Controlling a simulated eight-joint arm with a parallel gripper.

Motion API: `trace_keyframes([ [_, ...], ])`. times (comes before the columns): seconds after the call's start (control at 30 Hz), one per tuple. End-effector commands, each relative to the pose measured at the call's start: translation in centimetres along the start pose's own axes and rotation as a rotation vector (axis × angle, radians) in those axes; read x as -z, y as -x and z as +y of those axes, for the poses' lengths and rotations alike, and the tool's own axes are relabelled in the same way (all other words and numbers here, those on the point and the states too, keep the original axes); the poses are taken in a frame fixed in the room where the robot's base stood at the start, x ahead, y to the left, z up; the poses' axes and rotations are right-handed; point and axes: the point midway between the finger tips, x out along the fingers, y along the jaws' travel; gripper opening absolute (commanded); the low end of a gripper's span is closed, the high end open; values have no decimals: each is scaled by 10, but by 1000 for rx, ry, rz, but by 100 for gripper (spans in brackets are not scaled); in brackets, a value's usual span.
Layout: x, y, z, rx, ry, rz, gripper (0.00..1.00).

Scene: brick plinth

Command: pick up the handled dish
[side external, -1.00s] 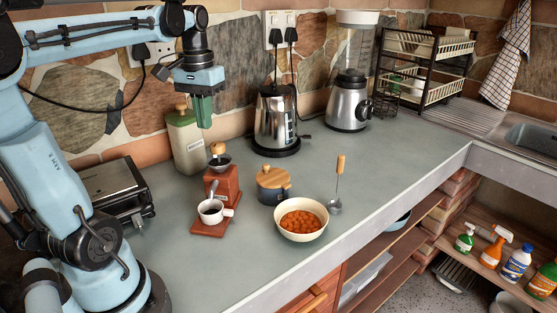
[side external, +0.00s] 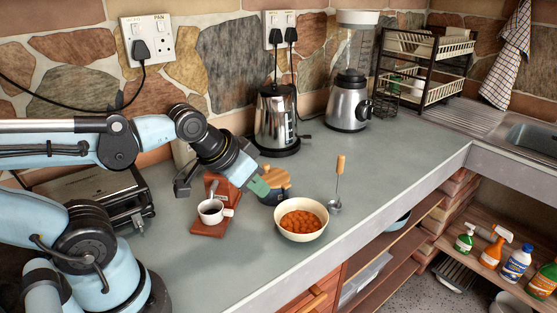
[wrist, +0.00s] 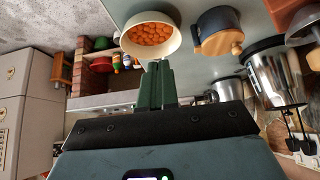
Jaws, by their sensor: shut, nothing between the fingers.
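The handled dish appears to be the small dark grey pot (side external: 271,197) with a wooden lid, standing on the counter left of the bowl. It also shows in the wrist view (wrist: 217,22), right of the bowl, with its wooden lid facing down in the picture. My gripper (side external: 259,187) is shut and empty, its green fingers overlapping the pot's left edge in the side view. In the wrist view the gripper's fingertips (wrist: 157,65) lie below the bowl and left of the pot, apart from both. The exact gap is unclear.
A kettle (side external: 273,120) and blender (side external: 348,95) stand behind.

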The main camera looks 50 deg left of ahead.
Motion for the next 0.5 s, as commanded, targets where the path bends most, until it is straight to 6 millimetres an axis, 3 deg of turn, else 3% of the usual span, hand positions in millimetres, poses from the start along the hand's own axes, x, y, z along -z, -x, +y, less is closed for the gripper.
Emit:
trace_keyframes([
  [0.4, 0, 0, 1, -2, -2, 4, 0],
  [0.5, 0, 0, 1, -2, -2, 4, 14],
])
